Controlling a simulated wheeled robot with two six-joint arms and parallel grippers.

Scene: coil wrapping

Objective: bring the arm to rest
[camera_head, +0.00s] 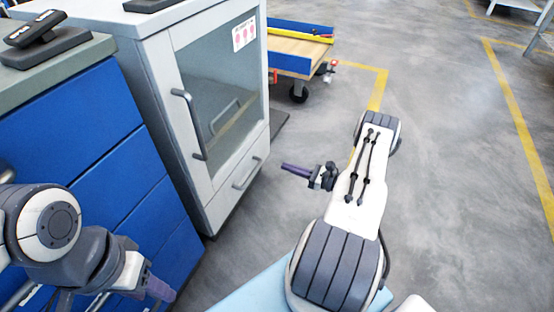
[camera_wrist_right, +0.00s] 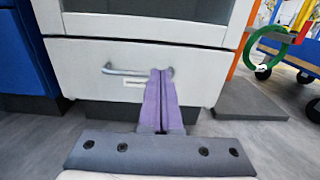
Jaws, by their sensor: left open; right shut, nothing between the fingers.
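My right arm extends forward over the floor in the head view. Its gripper (camera_head: 285,166) points left toward the grey-white cabinet (camera_head: 222,205). In the right wrist view the purple fingers of this gripper (camera_wrist_right: 161,75) are shut together with nothing between them. They overlap the drawer handle (camera_wrist_right: 115,70) in that view, but the head view shows a gap between fingertips and cabinet. My left arm is low at the left, and its gripper (camera_head: 160,288) is open beside the blue drawer unit (camera_head: 85,125). Its fingertips are only partly clear.
The cabinet has a glass door with a handle (camera_head: 188,125) and a lower drawer (camera_head: 245,175). A blue cart (camera_head: 300,62) with a wooden top stands behind it. A black device (camera_head: 35,28) lies on the left unit's top. Open grey floor with yellow lines is at the right.

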